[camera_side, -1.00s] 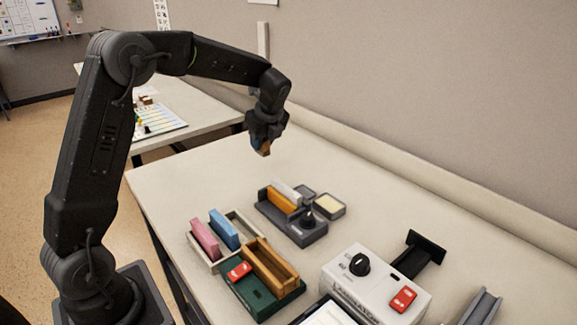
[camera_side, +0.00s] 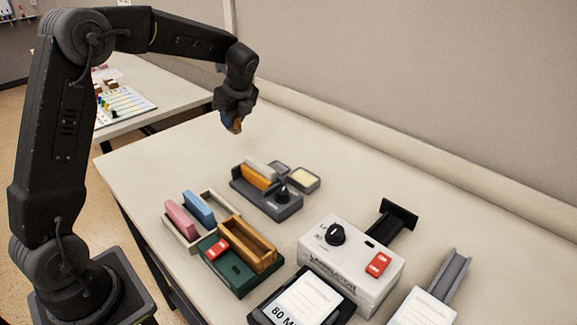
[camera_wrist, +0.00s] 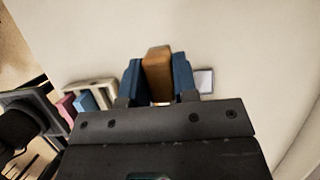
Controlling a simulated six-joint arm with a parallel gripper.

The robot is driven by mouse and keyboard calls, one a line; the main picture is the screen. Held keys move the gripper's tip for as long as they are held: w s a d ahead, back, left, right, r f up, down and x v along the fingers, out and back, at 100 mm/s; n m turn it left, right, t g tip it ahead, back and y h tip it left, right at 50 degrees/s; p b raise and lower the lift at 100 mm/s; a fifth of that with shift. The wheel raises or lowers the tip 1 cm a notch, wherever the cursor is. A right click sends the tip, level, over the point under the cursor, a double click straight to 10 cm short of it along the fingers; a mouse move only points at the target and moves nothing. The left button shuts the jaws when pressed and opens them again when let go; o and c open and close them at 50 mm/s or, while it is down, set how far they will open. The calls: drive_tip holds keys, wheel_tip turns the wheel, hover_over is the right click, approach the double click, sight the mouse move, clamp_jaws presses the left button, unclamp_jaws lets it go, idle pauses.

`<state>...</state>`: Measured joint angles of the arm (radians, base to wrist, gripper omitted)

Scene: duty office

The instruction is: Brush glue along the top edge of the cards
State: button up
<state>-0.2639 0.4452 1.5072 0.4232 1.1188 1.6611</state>
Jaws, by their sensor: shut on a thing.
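My gripper (camera_side: 234,118) is shut on a brown, block-like piece (camera_wrist: 158,72), held between its blue fingers in the wrist view. The piece's lower end shows below the fingers in the side view (camera_side: 237,127), in the air above the table. I cannot tell whether it is the brush. A shallow dark dish with a pale yellow fill (camera_side: 304,180), perhaps glue, sits on the table below and to the right. An orange wooden holder (camera_side: 262,248) stands on a dark green base (camera_side: 232,279). I cannot make out cards in it.
A grey tray (camera_side: 290,210) holds an orange block, a pale block and a black knob. A light rack (camera_side: 178,235) holds pink and blue blocks. A white laminator (camera_side: 350,262) stands at the right. The table around the gripper's spot is clear.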

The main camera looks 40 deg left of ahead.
idle(0.6)
drive_tip(key=shift+w+d+f+n, duration=0.1)
drive_tip(key=shift+d+n, duration=0.15)
drive_tip(key=shift+n, duration=0.15)
drive_tip(key=w+d+f+n+h, duration=0.1)
drive_tip(key=w+d+n+h, duration=0.6)
drive_tip(key=n, duration=1.1)
drive_tip(key=d+f+n+h, duration=0.2)
drive_tip(key=d+n, duration=0.9)
drive_tip(key=n, duration=0.6)
drive_tip(key=shift+f, duration=2.55)
drive_tip(key=shift+f, duration=0.55)
drive_tip(key=shift+r, duration=0.15)
wheel_tip(320, 180, up, 7)
